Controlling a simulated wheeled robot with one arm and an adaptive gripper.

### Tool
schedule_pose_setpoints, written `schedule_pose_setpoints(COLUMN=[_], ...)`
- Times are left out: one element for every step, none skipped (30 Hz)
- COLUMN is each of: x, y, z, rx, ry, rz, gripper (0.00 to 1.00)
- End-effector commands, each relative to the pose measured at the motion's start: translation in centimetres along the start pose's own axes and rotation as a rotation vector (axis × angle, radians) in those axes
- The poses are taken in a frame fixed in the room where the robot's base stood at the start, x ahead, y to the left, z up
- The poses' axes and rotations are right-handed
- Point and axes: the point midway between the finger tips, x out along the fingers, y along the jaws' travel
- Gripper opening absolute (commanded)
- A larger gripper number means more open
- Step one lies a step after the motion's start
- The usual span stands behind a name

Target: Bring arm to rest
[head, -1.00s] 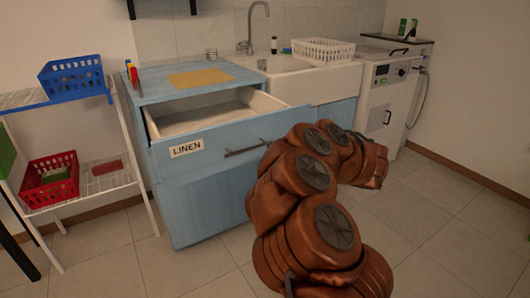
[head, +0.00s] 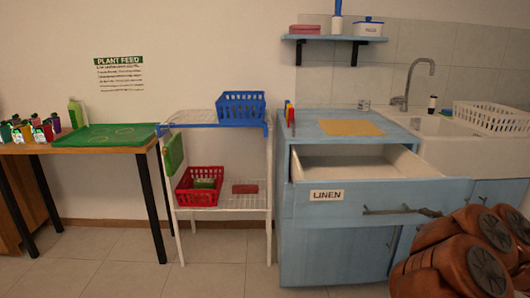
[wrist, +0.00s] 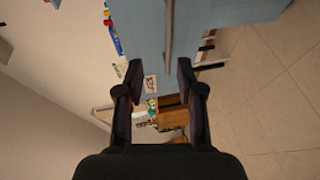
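My gripper (wrist: 158,88) shows in the wrist view with its two dark fingers spread apart and nothing between them. Beyond the fingers are a blue cabinet surface and blurred small items. In the head view my brown arm fills the lower right corner, and I cannot make out the gripper there. The drawer (head: 330,196) marked LINEN stands pulled out from the blue cabinet (head: 335,250). Its visible inside looks empty. Part of its front and handle (head: 390,210) is close to my arm in the picture; I cannot tell whether they touch.
A wire rack (head: 235,209) holds a blue basket (head: 241,107) and a red basket (head: 199,187). At left, a table holds a green tray (head: 115,136) and several small bottles. A sink (head: 465,150) is at right. The floor (head: 120,275) in front is clear.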

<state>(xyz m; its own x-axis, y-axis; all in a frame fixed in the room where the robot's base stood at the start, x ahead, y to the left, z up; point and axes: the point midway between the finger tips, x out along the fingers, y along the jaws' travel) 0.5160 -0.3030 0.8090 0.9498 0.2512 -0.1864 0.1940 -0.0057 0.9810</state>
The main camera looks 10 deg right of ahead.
Motion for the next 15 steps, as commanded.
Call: schedule_pose_setpoints(x=[0.2,0.4,0.5,0.6,0.6,0.6,0.6,0.5,0.3,0.0,-0.2,-0.6,-0.9,-1.2,-1.6], y=[1.9,2.8,4.3,5.4,6.5,8.0,9.0,10.1,11.5,12.5,13.5,14.8,15.7,16.6,17.6], z=[0.2,0.5,1.1,1.4,1.9,2.4,2.7,3.1,3.4,3.8,3.9,4.2,4.4,4.5,4.7], rx=[-0.011,-0.016,-0.021,-0.022,-0.023,-0.021,-0.016,-0.01,-0.002,0.007,0.017,0.033,0.046,0.063,0.088], ry=[-0.032,-0.058,-0.103,-0.134,-0.172,-0.22,-0.255,-0.291,-0.336,-0.374,-0.405,-0.451,-0.485,-0.516,-0.56], rz=[0.0,0.001,0.004,0.008,0.011,0.016,0.023,0.029,0.038,0.045,0.054,0.067,0.074,0.083,0.094], gripper=[0.37,0.37,0.37,0.37,0.37,0.37,0.37,0.37,0.37,0.37,0.37,0.37,0.37,0.37,0.37])
